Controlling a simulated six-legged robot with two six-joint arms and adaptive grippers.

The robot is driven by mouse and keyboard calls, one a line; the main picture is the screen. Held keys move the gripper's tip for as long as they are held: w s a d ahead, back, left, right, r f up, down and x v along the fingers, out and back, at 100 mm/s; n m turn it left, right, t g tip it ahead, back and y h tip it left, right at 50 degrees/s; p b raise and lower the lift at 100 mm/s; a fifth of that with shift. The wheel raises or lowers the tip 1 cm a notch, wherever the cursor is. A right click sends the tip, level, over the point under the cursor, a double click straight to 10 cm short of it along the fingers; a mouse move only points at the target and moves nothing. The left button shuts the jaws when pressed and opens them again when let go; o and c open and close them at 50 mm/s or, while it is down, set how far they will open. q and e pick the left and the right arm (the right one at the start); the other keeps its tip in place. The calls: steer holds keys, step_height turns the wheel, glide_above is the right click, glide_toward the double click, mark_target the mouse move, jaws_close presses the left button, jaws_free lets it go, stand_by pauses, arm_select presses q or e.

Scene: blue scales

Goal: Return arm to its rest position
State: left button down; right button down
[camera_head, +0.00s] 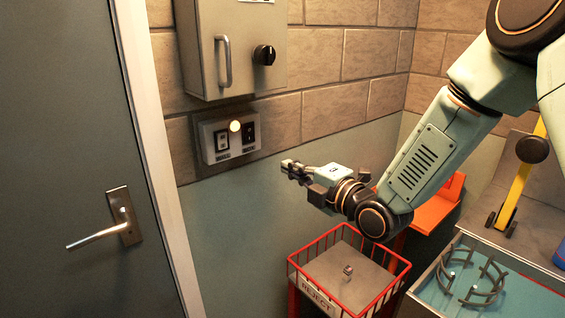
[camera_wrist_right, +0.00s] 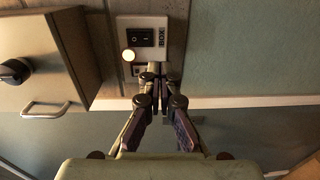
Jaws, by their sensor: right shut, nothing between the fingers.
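My right arm comes in from the upper right in the head view. Its gripper (camera_head: 290,167) is shut and empty, in front of the wall to the lower right of a switch panel (camera_head: 217,150). The panel has two dark switches and a glowing round lamp (camera_head: 235,126). In the right wrist view the shut fingertips (camera_wrist_right: 162,78) lie just below the panel (camera_wrist_right: 143,55) in the picture. A gap between fingertips and panel shows in the head view. My left gripper is not in view.
A grey cabinet (camera_head: 205,55) with a handle and black knob hangs above the panel. A door (camera_head: 65,150) with a lever handle (camera_head: 100,231) is at left. A red wire basket (camera_head: 300,270) labelled REJECT stands below the gripper. A tray (camera_head: 525,296) and yellow lever (camera_head: 518,190) are at right.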

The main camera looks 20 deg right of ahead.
steer(key=s+f+m+g+h+b, duration=0.1)
steer(key=s+f+m+g, duration=0.2)
steer(key=s+f+m, duration=0.4)
steer(key=s+f+m+g+h, duration=0.25)
steer(key=f+m, duration=0.35)
steer(key=f, duration=0.3)
steer(key=s+f+m+g+h+b, duration=0.1)
steer(key=s+f+m+g, duration=0.2)
steer(key=s+f+m, duration=0.4)
steer(key=s+f+m+g+b, duration=0.1)
steer(key=s+f+g, duration=0.3)
steer(key=s+f, duration=0.5)
steer(key=s+d+f+m+g+h+b, duration=0.1)
steer(key=s+f+g, duration=0.3)
steer(key=s+f, duration=0.5)
steer(key=s+b, duration=0.1)
steer(key=s, duration=0.5)
steer(key=shift+s, duration=0.3)
steer(key=shift+h, duration=0.25)
